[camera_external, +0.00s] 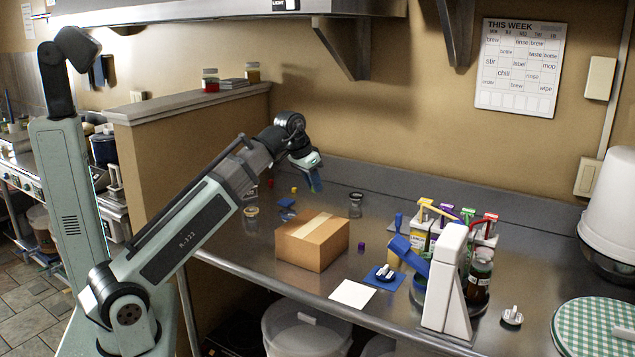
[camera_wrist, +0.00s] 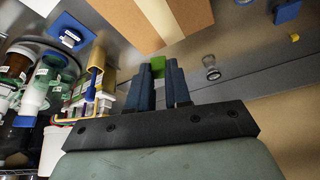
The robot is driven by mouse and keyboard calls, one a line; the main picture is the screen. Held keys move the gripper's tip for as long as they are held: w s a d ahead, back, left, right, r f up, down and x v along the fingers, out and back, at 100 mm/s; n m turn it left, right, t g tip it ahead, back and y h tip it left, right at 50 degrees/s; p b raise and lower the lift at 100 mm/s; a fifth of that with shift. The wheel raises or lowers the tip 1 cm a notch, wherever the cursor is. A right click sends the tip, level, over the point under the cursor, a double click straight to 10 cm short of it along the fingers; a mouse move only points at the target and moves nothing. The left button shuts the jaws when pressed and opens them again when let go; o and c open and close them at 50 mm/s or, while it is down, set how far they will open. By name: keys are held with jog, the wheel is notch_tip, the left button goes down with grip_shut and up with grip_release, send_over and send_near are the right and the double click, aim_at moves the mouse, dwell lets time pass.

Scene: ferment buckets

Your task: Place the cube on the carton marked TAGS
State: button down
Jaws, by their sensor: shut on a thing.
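My gripper (camera_external: 314,179) is raised above the back of the steel counter, behind the carton. In the wrist view, my gripper (camera_wrist: 160,72) is shut on a green cube (camera_wrist: 157,67), which shows between the dark blue fingertips. The cube is hidden in the external view. A brown cardboard carton (camera_external: 312,244) with a pale tape strip stands closed on the counter, in front of and below my gripper. It also shows at the top of the wrist view (camera_wrist: 195,18). I can read no TAGS mark on it. The cube and carton are apart.
A glass jar (camera_external: 356,205) stands behind the carton. A purple cube (camera_external: 362,246), a blue mat (camera_external: 385,277) and a white sheet (camera_external: 353,293) lie right and front. A white-and-blue device (camera_external: 446,280) and bottles stand further right. A yellow block (camera_external: 294,190) lies behind the carton.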

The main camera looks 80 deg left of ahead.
aim_at(315, 224)
jog(key=shift+s+d+f, duration=0.1)
jog(key=shift+s+f, duration=0.05)
jog(key=shift+f, duration=1.6)
jog(key=shift+s+d+f, duration=0.1)
jog(key=shift+f, duration=1.6)
jog(key=shift+s+f, duration=0.15)
jog(key=shift+f, duration=1.6)
jog(key=shift+f, duration=0.15)
jog(key=c, duration=1.1)
grip_release()
jog(key=shift+o, duration=0.2)
jog(key=v, duration=1.2)
jog(key=shift+a, duration=0.1)
